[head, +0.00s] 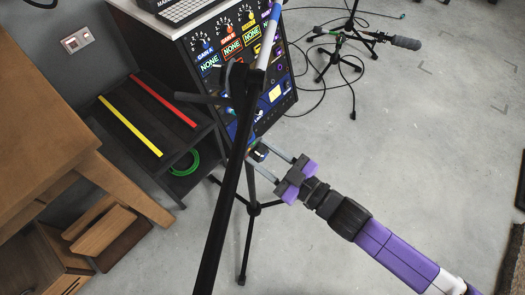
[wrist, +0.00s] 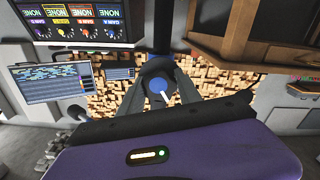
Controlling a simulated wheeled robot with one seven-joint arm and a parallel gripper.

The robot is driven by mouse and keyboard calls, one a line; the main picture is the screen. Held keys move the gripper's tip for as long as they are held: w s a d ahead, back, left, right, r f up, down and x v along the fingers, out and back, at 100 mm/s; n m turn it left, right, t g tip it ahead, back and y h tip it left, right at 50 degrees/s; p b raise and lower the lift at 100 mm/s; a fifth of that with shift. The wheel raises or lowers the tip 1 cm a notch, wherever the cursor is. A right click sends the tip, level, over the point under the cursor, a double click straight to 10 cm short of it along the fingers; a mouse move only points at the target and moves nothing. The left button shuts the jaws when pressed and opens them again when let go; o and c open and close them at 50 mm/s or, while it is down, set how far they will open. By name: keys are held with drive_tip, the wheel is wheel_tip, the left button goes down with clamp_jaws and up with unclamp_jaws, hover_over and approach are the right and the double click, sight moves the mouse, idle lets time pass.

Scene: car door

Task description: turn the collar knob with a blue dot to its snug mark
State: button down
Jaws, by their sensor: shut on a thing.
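My gripper (head: 260,155) is shut on the collar knob (wrist: 159,88) of a black stand. In the wrist view the knob sits between my two dark fingers. It has a blue face and a thin white line pointing down and right. In the head view the knob (head: 258,153) shows only as a small dark piece with a light spot at my fingertips, next to the stand's pole (head: 244,125). My arm reaches in from the lower right. I cannot make out a snug mark in either view.
A rack (head: 228,62) with lit gain panels stands behind the pole. A low black shelf (head: 148,112) with yellow and red strips is at left, beside a wooden table (head: 38,100). Another microphone stand (head: 345,45) and cables lie at upper right. The floor at right is mostly clear.

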drive_tip(key=shift+n, duration=0.7)
drive_tip(key=c, duration=0.8)
unclamp_jaws()
drive_tip(key=shift+c, duration=0.2)
drive_tip(key=p+v, duration=0.1)
drive_tip(key=v, duration=0.6)
drive_tip(key=shift+s+d, duration=0.3)
